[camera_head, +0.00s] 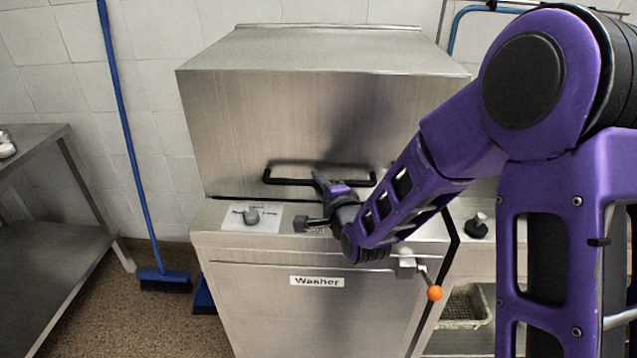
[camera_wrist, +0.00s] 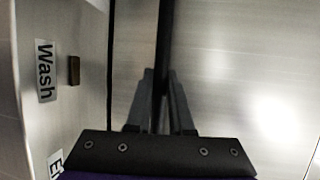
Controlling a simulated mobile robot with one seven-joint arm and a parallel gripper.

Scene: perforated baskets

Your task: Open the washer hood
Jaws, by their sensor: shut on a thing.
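The washer hood (camera_head: 270,115) is a large brushed-steel box that sits low over the washer body (camera_head: 310,320), with a narrow dark seam between them. A black bar handle (camera_head: 285,181) runs across the lower front of the hood. My gripper (camera_head: 318,178) is at the middle of this handle, with my purple arm reaching in from the right. In the wrist view, the fingers of my gripper (camera_wrist: 161,75) are shut around the handle (camera_wrist: 166,30), one on each side. The wrist and fingers hide part of the handle in the head view.
A lever with an orange knob (camera_head: 435,293) sticks out at the washer's front right. A steel table (camera_head: 40,170) stands at the left, and a blue broom (camera_head: 125,130) leans on the tiled wall. A basket (camera_head: 462,310) sits low at the right.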

